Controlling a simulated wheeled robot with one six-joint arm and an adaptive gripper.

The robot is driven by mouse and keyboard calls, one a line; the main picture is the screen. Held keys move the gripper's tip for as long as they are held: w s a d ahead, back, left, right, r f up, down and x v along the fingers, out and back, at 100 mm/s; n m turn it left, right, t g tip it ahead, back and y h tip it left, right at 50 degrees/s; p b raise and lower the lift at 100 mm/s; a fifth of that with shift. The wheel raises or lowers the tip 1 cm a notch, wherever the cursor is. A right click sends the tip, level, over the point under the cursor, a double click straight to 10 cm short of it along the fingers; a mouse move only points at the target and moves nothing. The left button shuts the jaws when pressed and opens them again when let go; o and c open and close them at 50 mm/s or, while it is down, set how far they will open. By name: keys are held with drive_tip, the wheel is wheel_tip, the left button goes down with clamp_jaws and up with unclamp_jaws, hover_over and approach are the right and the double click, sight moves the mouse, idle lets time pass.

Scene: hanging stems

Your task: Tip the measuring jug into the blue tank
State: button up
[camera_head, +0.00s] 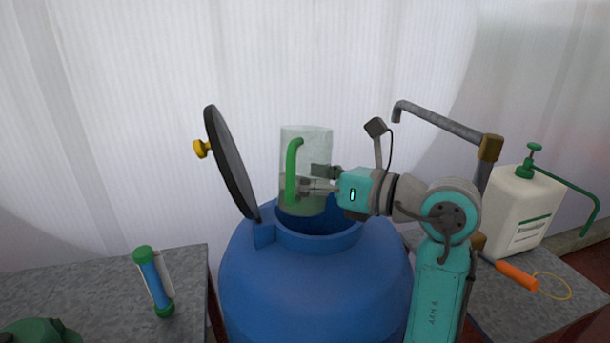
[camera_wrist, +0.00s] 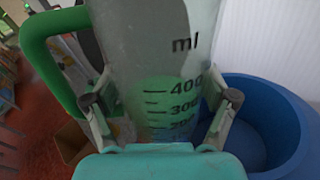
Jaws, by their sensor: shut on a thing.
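The measuring jug (camera_head: 308,149) is clear with a green handle (camera_head: 293,165). It stands about upright over the open mouth of the blue tank (camera_head: 310,285). In the wrist view the jug (camera_wrist: 155,50) shows "ml" and printed marks, with a greenish tint around the lower marks; I cannot tell how full it is. My gripper (camera_head: 312,187) is shut on the jug, with a finger on each side of its wall in the wrist view (camera_wrist: 163,105). The tank's rim (camera_wrist: 265,85) shows right of the jug there. The black lid (camera_head: 230,165) with a yellow knob is swung open at left.
A grey metal pipe (camera_head: 440,122) stands right of the tank, behind my arm. A white canister (camera_head: 522,212) with a green pump and an orange-handled tool (camera_head: 516,275) are on the right table. A blue-green tube (camera_head: 154,283) is on the left table.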

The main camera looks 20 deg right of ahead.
drive_tip(key=m, duration=0.1)
drive_tip(key=s+r+m+g, duration=0.1)
drive_tip(key=shift+s+a+m, duration=0.1)
drive_tip(key=shift+a+m, duration=0.2)
drive_tip(key=shift+a, duration=0.05)
drive_tip(key=m, duration=0.1)
drive_tip(key=m+g, duration=0.1)
drive_tip(key=shift+s+a+r+m, duration=0.1)
drive_tip(key=shift+s+a+m, duration=0.05)
drive_tip(key=shift+s+m, duration=0.2)
drive_tip(key=shift+m+g, duration=0.3)
drive_tip(key=shift+m, duration=0.05)
drive_tip(key=shift+w+f+m+g, duration=0.1)
drive_tip(key=shift+f+m+g, duration=0.45)
drive_tip(key=shift+m, duration=0.65)
drive_tip(key=shift+w+d+f+m+g, duration=0.4)
drive_tip(key=shift+w+f+m+g, duration=0.15)
drive_tip(key=shift+m, duration=0.35)
drive_tip(key=shift+f, duration=0.15)
drive_tip(key=shift+w+d+f+m+g+y, duration=0.35)
drive_tip(key=shift+f+m, duration=0.25)
drive_tip(key=shift+m, duration=0.3)
